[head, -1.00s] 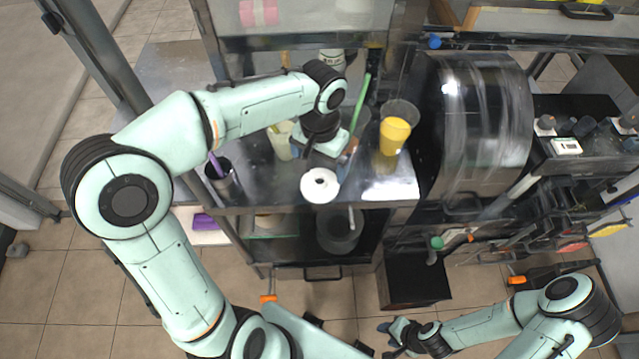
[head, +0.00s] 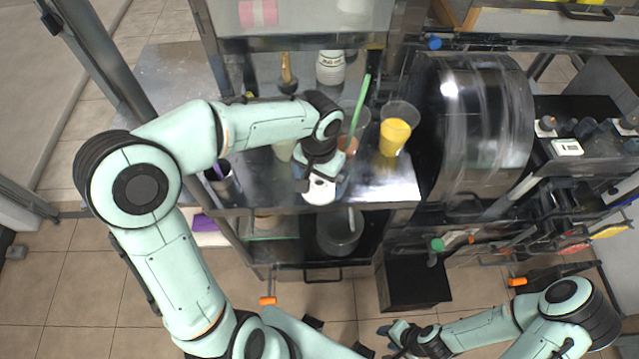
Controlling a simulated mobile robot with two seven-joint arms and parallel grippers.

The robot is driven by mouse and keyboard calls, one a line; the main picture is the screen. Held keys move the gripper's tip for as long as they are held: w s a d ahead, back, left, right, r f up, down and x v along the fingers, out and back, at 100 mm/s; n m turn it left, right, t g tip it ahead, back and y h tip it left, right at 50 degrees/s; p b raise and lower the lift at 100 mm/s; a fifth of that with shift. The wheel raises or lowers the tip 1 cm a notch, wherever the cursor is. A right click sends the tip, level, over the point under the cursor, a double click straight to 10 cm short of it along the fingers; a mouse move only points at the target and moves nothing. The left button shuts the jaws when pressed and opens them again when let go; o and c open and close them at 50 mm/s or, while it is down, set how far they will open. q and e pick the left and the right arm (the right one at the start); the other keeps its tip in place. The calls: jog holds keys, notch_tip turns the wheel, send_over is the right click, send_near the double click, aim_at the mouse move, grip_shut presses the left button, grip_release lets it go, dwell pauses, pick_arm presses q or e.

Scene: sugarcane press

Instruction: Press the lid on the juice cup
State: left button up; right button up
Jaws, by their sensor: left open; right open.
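A clear cup with yellow juice (head: 395,136) stands on the steel counter, right of my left gripper. A round white piece with a small dark hole in its top, perhaps the lid or a stack of lids (head: 319,195), sits near the counter's front edge. My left gripper (head: 321,184) is open, pointing down right over this white piece and covering part of it. I cannot tell whether the fingers touch it. My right gripper (head: 393,341) is open and low at the bottom of the view, away from the counter.
A pale cup (head: 284,150) is partly hidden by my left arm. A white bottle (head: 330,67) stands behind. A dark drum machine (head: 475,120) borders the counter on the right.

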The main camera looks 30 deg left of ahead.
pick_arm(q)
jog(key=c, duration=0.6)
jog(key=shift+c, duration=0.2)
notch_tip(320, 180, up, 20)
jog(key=p, duration=0.3)
pick_arm(e)
jog(key=shift+w+r, duration=1.95)
jog(key=shift+w, duration=0.1)
